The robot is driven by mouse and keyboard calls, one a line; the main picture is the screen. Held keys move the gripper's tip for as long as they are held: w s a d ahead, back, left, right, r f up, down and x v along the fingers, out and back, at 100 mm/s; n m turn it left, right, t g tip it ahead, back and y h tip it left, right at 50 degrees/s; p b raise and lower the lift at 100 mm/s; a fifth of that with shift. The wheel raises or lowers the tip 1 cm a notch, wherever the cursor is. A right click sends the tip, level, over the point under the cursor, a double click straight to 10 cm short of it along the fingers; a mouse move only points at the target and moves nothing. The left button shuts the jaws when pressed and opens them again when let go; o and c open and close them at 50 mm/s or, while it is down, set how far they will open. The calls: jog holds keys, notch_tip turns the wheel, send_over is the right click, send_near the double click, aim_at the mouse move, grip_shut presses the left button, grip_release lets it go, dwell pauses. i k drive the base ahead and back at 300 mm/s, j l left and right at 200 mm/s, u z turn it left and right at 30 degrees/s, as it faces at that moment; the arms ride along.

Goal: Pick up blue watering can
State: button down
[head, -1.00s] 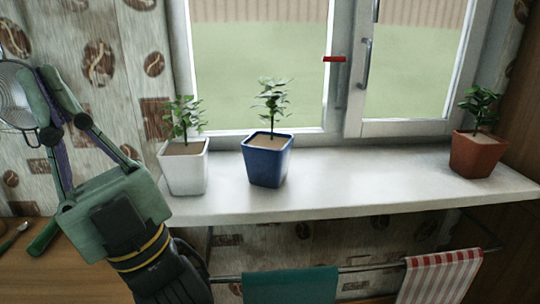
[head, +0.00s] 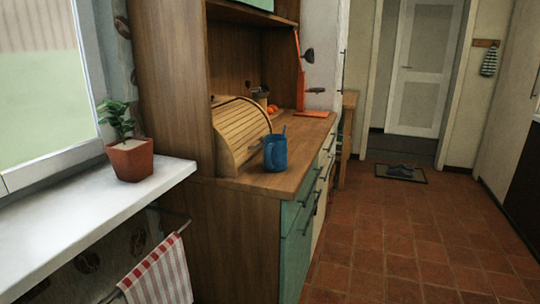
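The blue watering can (head: 275,153) stands upright near the front left corner of the wooden counter (head: 270,181), in the middle of the head view. It is beside the right end of a slatted wooden bread box. Its thin spout or handle shows at its upper right. My gripper is not in the head view now.
A roll-top bread box (head: 240,132) stands behind the can, and the cabinet's side panel (head: 168,75) rises at left. A potted plant in a terracotta pot (head: 131,160) stands on the white windowsill (head: 95,212). The tiled floor (head: 400,240) at right is open.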

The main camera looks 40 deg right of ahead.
aim_at(275, 146)
jog(key=l+u, duration=0.15)
jog(key=l, duration=0.9)
jog(key=l+u, duration=0.15)
jog(key=l, duration=0.9)
jog(key=l+u, duration=0.2)
jog(key=l, duration=0.85)
jog(key=i+l, duration=0.25)
jog(key=l, duration=0.15)
